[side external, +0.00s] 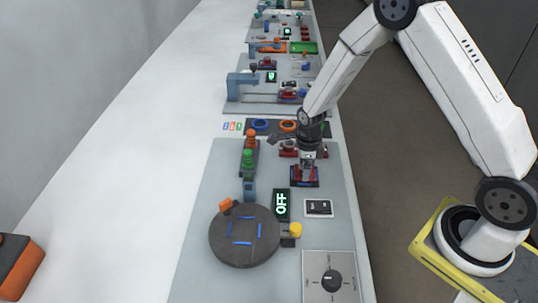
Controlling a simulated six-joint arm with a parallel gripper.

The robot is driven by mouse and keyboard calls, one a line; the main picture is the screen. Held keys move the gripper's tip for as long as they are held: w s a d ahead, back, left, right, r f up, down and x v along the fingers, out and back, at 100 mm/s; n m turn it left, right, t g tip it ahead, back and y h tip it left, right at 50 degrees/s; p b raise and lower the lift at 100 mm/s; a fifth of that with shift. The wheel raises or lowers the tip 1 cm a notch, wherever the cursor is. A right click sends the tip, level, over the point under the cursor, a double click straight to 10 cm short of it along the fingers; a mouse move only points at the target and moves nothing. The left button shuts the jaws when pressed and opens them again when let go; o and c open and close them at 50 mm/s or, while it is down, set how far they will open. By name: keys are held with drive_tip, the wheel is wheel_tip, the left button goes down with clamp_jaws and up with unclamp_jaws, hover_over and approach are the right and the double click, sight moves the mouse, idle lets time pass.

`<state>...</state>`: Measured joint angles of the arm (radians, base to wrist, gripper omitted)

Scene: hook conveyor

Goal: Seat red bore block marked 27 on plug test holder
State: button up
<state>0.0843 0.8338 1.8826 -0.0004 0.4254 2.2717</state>
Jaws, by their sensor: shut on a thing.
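My gripper (307,166) points straight down over the right side of the grey work plate. It is shut on a dark red block (305,181), which is low over the plate. Whether the block touches the plate cannot be told. Its marking is too small to read. Another red piece (288,150) shows just behind and left of my gripper, partly hidden by it. I cannot tell for sure which fixture is the plug test holder.
A dark round turntable (244,236) with blue strips is at the front. Nearby are an OFF display (282,205), a small switch box (318,208) and a dial panel (331,277). A post stand with orange and green knobs (249,157) is left.

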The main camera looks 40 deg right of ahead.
drive_tip(key=shift+f, duration=0.35)
idle(0.9)
idle(0.6)
drive_tip(key=o, duration=1.3)
drive_tip(key=shift+r, duration=0.15)
drive_tip(key=shift+r, duration=3.35)
